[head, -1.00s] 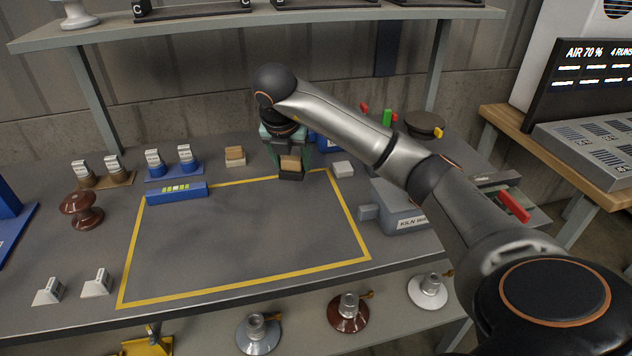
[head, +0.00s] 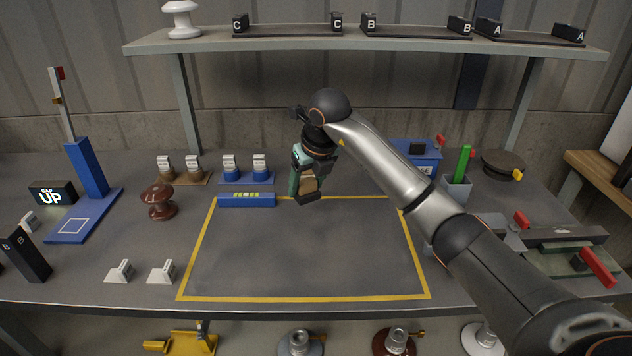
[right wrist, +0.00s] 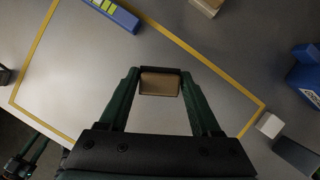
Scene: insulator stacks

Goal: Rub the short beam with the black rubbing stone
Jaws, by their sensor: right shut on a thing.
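My right gripper (head: 306,184) is shut on a small block with a tan top and black underside, the black rubbing stone (head: 308,197). It holds the stone tilted, apparently above the back edge of the yellow-outlined area. In the right wrist view the stone's tan face (right wrist: 160,84) shows between both fingers. A dark green two-pronged shape at the lower left of that view looks like my left gripper (right wrist: 32,158); its opening is unclear. A grey bar (head: 562,236) lies in a red-handled fixture at the right; I cannot tell if it is the short beam.
A blue bar with green marks (head: 246,200) lies by the area's back left corner. A brown spool (head: 159,201) and two white wedges stand left. A grey cup with a green stick (head: 456,190) stands right. The yellow-outlined area (head: 300,255) is clear.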

